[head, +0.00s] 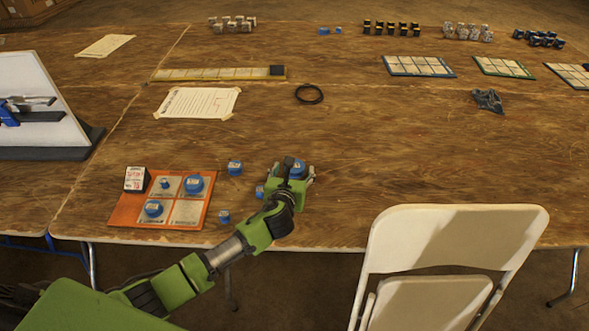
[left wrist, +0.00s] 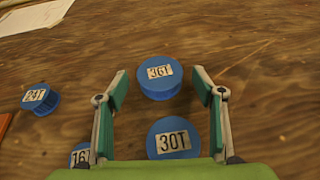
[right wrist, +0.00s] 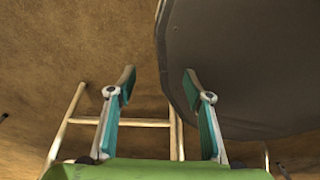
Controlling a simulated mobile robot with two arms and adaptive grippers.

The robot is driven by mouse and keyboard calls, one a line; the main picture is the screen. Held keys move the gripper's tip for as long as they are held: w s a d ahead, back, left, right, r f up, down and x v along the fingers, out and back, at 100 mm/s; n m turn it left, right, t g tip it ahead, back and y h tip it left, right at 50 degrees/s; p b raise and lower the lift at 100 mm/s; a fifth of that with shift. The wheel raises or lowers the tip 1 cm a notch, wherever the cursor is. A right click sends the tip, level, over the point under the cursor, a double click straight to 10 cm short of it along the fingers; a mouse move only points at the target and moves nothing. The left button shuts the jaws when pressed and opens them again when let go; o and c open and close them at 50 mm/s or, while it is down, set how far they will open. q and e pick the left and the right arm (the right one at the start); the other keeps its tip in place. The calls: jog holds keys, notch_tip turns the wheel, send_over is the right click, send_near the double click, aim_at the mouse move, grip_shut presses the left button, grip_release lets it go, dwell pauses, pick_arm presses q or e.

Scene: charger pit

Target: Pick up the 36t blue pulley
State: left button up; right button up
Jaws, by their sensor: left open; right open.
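The 36T blue pulley (left wrist: 160,76) sits on the wooden table, label up, between the fingertips of my left gripper (left wrist: 160,84) in the left wrist view, with a gap on each side. A 30T blue pulley (left wrist: 172,138) is closer to the palm, partly hidden by it. In the head view my left gripper (head: 291,174) is low over the table, around a blue pulley (head: 298,168) that appears to be the 36T. My right gripper (right wrist: 158,84) is open and empty, away from the table top, and is outside the head view.
A 24T pulley (left wrist: 40,98) and a partly hidden 16T pulley (left wrist: 80,155) lie to the left. An orange-edged board (head: 120,214) holds several blue pulleys. A white folding chair (head: 455,225) stands at the front right. The table right of the gripper is clear.

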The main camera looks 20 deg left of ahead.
pick_arm(q)
jog(key=shift+w+f, duration=0.1)
jog(key=shift+w, duration=0.15)
jog(key=c, duration=1.3)
jog(key=shift+o, duration=0.2)
